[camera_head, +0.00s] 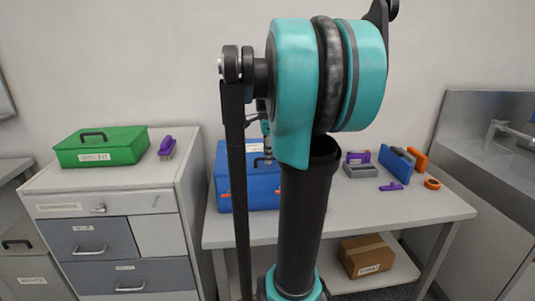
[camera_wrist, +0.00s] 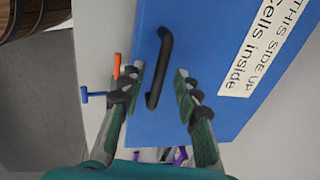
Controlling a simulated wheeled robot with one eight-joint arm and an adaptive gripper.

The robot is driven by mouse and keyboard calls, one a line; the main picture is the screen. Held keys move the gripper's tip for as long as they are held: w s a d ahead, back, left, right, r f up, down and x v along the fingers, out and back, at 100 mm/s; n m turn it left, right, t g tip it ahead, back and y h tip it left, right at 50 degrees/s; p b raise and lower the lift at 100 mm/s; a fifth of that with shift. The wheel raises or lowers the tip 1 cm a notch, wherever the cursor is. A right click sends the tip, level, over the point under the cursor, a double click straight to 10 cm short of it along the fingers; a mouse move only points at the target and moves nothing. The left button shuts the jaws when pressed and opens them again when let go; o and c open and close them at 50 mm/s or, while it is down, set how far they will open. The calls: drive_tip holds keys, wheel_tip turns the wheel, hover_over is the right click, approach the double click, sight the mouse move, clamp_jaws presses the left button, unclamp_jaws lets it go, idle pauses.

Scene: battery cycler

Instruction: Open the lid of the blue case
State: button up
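The blue case (camera_head: 232,179) stands on the light work table, partly hidden behind my arm in the head view. Its lid looks shut. In the wrist view the top of the blue case (camera_wrist: 218,32) fills the middle, with a black handle (camera_wrist: 160,68) and a white label reading "THIS SIDE UP cells inside". An orange latch part (camera_wrist: 117,67) and a blue T-shaped part (camera_wrist: 94,95) show at its left edge. My gripper (camera_wrist: 160,70) is open over the case, its fingers on either side of the handle in the picture. I cannot tell whether they touch it.
A green case (camera_head: 101,147) and a purple-handled tool (camera_head: 167,147) sit on the drawer cabinet at left. Right of the blue case lie a grey tray (camera_head: 361,170), a blue-and-orange item (camera_head: 396,165) and an orange ring (camera_head: 432,183). A cardboard box (camera_head: 366,256) is on the lower shelf.

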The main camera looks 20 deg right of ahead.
drive_tip(key=shift+c, duration=0.2)
clamp_jaws()
drive_tip(key=shift+r, duration=0.15)
